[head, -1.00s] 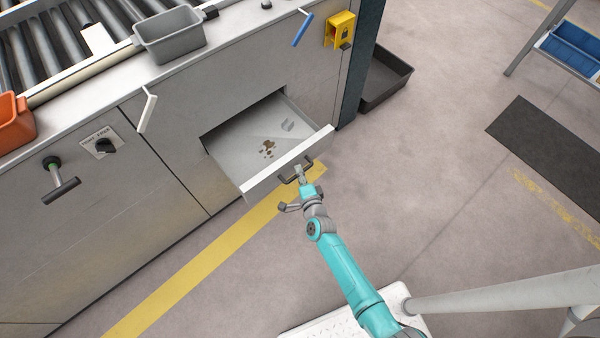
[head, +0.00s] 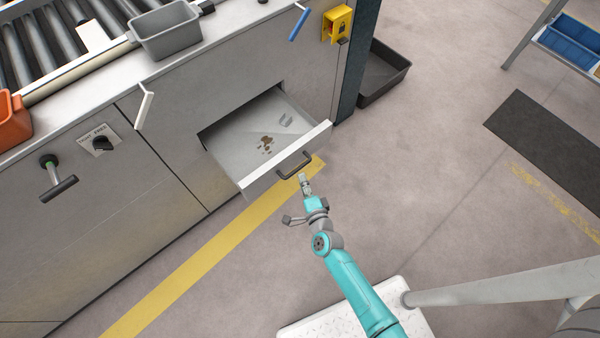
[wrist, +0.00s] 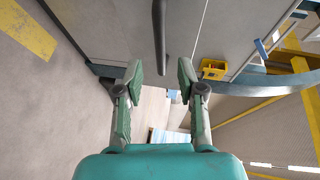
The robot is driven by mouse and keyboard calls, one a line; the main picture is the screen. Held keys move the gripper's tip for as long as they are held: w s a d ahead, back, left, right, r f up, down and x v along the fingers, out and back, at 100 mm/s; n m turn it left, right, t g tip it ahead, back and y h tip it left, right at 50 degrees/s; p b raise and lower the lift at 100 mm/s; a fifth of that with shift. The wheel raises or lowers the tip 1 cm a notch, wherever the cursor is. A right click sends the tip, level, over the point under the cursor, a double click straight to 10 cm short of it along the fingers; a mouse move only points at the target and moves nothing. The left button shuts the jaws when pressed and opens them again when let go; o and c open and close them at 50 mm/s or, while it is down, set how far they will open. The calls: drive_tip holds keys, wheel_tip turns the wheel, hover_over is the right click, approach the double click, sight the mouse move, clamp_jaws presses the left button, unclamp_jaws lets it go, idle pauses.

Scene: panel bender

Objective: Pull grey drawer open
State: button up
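The grey drawer (head: 238,150) stands pulled out of the grey machine front. Its inside shows, with brown bits and a small grey piece on its floor. Its dark bar handle (head: 294,165) is on the front panel. My gripper (head: 304,178) is just in front of the handle and apart from it.
A grey bin (head: 168,35) and an orange bin (head: 12,122) sit on the machine top. A black tray (head: 382,75) stands on the floor by the machine's corner. A dark mat (head: 550,150) lies at the right. The floor right of the drawer is clear.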

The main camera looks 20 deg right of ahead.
drive_tip(key=shift+s+a+r, duration=0.1)
drive_tip(key=shift+s+r, duration=0.05)
drive_tip(key=shift+s, duration=0.75)
drive_tip(key=shift+s+a+r, duration=0.1)
drive_tip(key=shift+s+r, duration=0.1)
drive_tip(key=shift+s, duration=0.65)
drive_tip(key=shift+s+r, duration=0.15)
drive_tip(key=shift+s, duration=0.75)
drive_tip(key=s+d+r+n, duration=0.1)
drive_tip(key=s+r+n, duration=0.4)
drive_tip(key=s, duration=0.5)
drive_tip(key=s+r+n, duration=0.4)
drive_tip(key=s+r, duration=0.1)
drive_tip(key=s, duration=0.5)
drive_tip(key=s+r+n+g+y, duration=0.1)
drive_tip(key=s+r+n, duration=0.8)
drive_tip(key=r, duration=0.7)
drive_tip(key=v, duration=0.2)
drive_tip(key=shift+s, duration=0.3)
